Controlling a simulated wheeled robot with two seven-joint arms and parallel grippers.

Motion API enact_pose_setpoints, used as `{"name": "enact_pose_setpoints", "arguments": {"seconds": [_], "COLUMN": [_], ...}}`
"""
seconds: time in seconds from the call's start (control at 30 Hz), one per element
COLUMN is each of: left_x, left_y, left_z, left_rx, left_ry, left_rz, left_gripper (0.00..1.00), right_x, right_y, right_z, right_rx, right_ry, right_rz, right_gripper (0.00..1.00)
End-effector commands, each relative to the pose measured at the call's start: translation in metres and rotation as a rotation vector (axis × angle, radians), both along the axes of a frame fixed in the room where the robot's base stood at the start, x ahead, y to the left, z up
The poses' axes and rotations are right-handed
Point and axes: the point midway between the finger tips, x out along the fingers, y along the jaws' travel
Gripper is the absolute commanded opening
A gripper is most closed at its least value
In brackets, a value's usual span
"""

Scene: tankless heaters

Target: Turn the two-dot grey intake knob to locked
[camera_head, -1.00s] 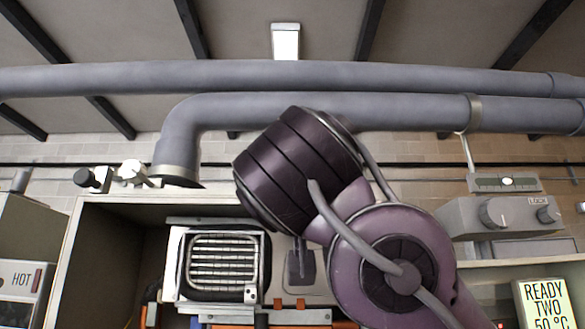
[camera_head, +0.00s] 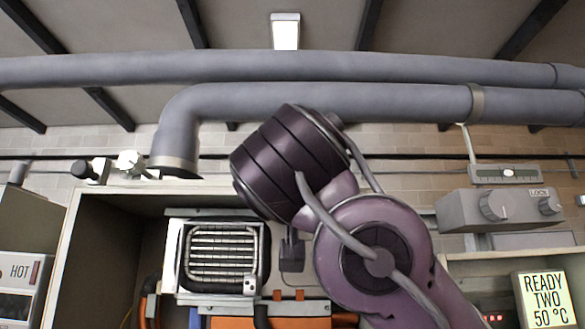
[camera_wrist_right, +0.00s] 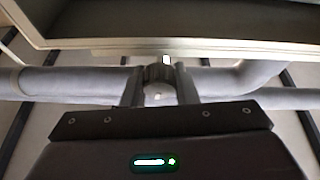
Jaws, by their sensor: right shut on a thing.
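In the right wrist view, my right gripper (camera_wrist_right: 159,90) is shut on a dark grey ribbed knob (camera_wrist_right: 158,73), with one finger on each side of it. A small white mark shows just above the knob in that view. I cannot make out any dots on the knob, so I cannot tell whether it is the two-dot one. In the head view, my purple right arm covers the middle, and its gripper and the held knob are hidden behind it. My left gripper is in neither view.
A grey box (camera_head: 465,211) at right carries two knobs and lettering that seems to read LOCK. A black knob (camera_head: 84,170) and a white knob (camera_head: 130,162) sit at left. Thick grey pipes (camera_head: 330,104) cross above an open cabinet (camera_head: 62,257) containing a finned heater unit (camera_head: 221,257).

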Motion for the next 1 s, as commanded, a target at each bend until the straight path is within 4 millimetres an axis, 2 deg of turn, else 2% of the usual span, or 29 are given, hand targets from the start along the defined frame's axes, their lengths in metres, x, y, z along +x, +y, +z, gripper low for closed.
{"name": "enact_pose_setpoints", "arguments": {"seconds": [0.03, 0.1, 0.23, 0.43, 0.77, 0.8, 0.93, 1.0], "left_x": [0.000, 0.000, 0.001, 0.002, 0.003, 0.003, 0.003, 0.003], "left_y": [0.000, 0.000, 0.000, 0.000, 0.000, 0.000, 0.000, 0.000], "left_z": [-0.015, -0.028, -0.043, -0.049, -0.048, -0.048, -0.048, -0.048], "left_rx": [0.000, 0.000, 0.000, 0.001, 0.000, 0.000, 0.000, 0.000], "left_ry": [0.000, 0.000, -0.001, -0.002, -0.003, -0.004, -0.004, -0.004], "left_rz": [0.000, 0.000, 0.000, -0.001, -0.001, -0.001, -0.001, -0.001], "left_gripper": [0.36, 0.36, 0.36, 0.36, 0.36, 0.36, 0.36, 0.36], "right_x": [-0.001, -0.001, -0.002, -0.001, -0.001, -0.001, -0.001, -0.001], "right_y": [-0.001, -0.001, -0.001, -0.003, -0.003, -0.003, -0.003, -0.003], "right_z": [-0.006, -0.007, -0.005, -0.001, 0.001, 0.001, 0.001, 0.000], "right_rx": [0.047, 0.130, 0.288, 0.428, 0.442, 0.442, 0.441, 0.441], "right_ry": [-0.003, -0.003, -0.004, -0.004, -0.002, -0.002, -0.002, -0.002], "right_rz": [-0.001, -0.002, -0.002, -0.001, -0.001, -0.001, -0.001, 0.000], "right_gripper": [0.04, 0.04, 0.03, 0.04, 0.04, 0.31, 0.48, 0.48]}}
